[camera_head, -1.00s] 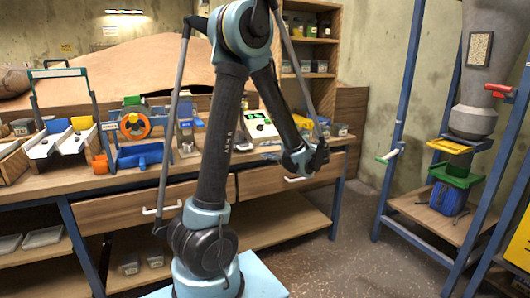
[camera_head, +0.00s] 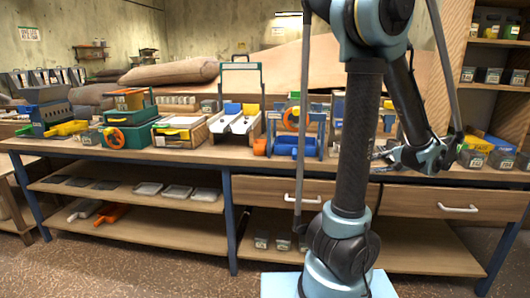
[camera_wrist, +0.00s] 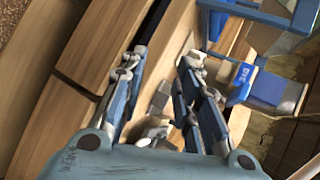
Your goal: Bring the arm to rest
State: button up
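My arm (camera_head: 360,140) stands in front of the workbench in the head view, its upper links folded over and down to the right. Wooden surfaces and small blurred items show behind the fingers.
The workbench (camera_head: 180,157) carries a green box with an orange wheel (camera_head: 115,138), a white two-channel tray (camera_head: 236,122) and blue fixtures (camera_head: 292,146). Drawers (camera_head: 458,204) and lower shelves (camera_head: 135,213) sit below. A shelf unit (camera_head: 490,58) stands at right. Floor in front is clear.

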jog(key=s+a+f+n+g, duration=0.2)
jog(key=s+a+n+g, duration=0.1)
jog(key=a, duration=0.7)
jog(key=s+a+f+n+g, duration=0.2)
jog(key=s+a+n+g, duration=0.1)
jog(key=a, duration=0.7)
jog(key=s+a+f+n+g+h, duration=0.1)
jog(key=s+a+f+n+h, duration=0.1)
jog(key=s, duration=0.4)
jog(key=s+a+f+n+g+h, duration=0.1)
jog(key=s+a+f+n+h, duration=0.1)
jog(key=s, duration=0.5)
jog(key=shift+s+a+f+n+h, duration=0.3)
jog(key=shift+f+n+h, duration=0.65)
jog(key=shift+n, duration=0.45)
jog(key=shift+w+f, duration=0.2)
jog(key=shift+w, duration=0.3)
